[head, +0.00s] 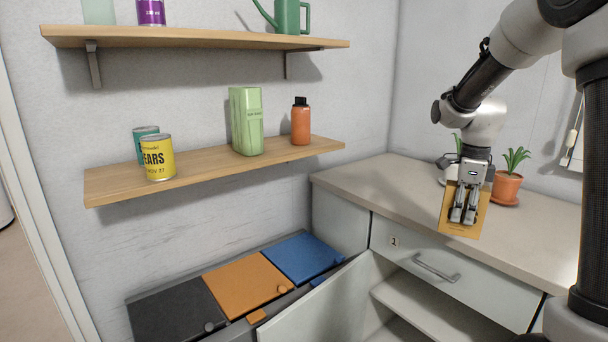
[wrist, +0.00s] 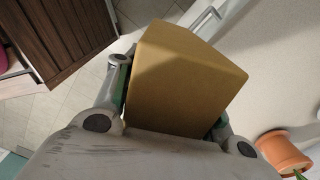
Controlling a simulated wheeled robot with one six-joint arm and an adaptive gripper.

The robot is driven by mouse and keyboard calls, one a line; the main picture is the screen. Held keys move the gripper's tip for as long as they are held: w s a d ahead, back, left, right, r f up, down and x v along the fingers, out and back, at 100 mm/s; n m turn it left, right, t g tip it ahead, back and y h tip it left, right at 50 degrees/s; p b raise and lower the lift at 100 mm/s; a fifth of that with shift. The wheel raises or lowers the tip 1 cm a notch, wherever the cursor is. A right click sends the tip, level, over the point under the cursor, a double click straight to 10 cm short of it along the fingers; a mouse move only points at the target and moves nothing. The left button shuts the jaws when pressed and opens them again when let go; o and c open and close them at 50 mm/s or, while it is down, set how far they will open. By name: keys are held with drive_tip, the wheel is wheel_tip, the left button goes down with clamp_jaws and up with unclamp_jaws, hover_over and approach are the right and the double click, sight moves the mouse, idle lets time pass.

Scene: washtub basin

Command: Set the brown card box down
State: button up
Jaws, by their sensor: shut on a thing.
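The brown card box (head: 459,230) is held in my gripper (head: 464,216) in the head view, in front of the counter's front edge and above the drawer handle. In the wrist view the box (wrist: 182,78) fills the middle, between the two fingers of my gripper (wrist: 170,100). The gripper is shut on it. The box looks clear of the counter (head: 365,187), though the gap is hard to judge. Its far side is hidden in the head view.
A potted plant (head: 507,186) stands on the counter behind my gripper. The counter's left part is bare. Below are a drawer (head: 415,258), an open cabinet door (head: 320,310) and black, orange and blue bin lids (head: 247,284). A shelf (head: 215,172) holds cans, a green carton and an orange bottle.

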drive_tip(key=w+a+f+n, duration=0.1)
drive_tip(key=a+f+n, duration=0.4)
drive_tip(key=f+n, duration=0.4)
drive_tip(key=w+a+f+n, duration=0.1)
drive_tip(key=a+f+n, duration=0.4)
drive_tip(key=f+n, duration=0.5)
drive_tip(key=n, duration=0.4)
drive_tip(key=shift+w+a+f+n, duration=0.15)
drive_tip(key=shift+f+n, duration=0.15)
